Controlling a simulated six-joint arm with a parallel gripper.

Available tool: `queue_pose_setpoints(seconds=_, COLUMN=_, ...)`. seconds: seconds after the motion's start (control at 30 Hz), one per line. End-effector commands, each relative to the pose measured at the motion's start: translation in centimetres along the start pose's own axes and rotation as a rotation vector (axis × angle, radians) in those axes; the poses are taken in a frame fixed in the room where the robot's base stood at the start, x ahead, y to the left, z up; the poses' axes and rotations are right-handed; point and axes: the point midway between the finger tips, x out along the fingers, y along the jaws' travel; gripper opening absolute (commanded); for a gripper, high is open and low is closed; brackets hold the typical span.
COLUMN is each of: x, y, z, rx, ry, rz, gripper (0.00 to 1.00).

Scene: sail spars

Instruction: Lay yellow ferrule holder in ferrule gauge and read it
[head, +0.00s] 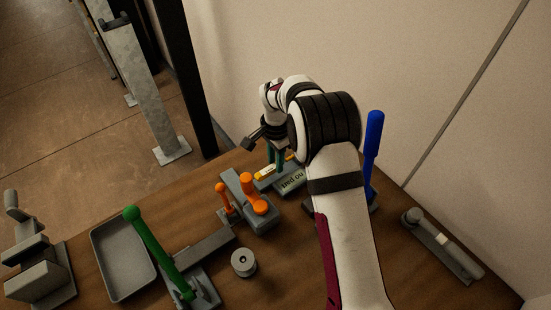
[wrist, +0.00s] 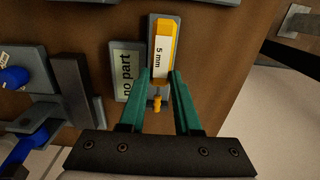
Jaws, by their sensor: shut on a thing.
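The yellow ferrule holder (wrist: 164,27) carries a white label reading "5 mm". It lines up with the grey bed of the ferrule gauge (wrist: 177,23) in the wrist view; whether it rests on the bed or is just above cannot be told. My gripper (wrist: 161,76), with green fingers, is shut on the holder near its lower end in that view. A small orange tip (wrist: 156,101) shows between the fingers. The gauge display (wrist: 126,72) reads "no part". In the head view, the holder (head: 266,173) and display (head: 292,184) show beyond my arm.
An orange-handled fixture (head: 255,205) stands close to the gauge on the left. A blue handle (head: 372,145) stands to the right, partly behind my arm. A grey tray (head: 95,240), green lever (head: 150,245) and round grey piece (head: 243,262) are on the left half of the table.

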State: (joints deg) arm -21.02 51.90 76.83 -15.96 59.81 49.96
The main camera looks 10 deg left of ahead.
Motion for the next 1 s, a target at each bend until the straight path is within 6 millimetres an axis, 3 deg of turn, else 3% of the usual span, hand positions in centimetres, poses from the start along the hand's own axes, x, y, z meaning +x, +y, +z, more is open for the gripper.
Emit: queue_pose_setpoints(seconds=1.0, x=1.9, y=0.0, z=0.0, rx=0.0, ry=0.0, rz=0.0, gripper=0.0)
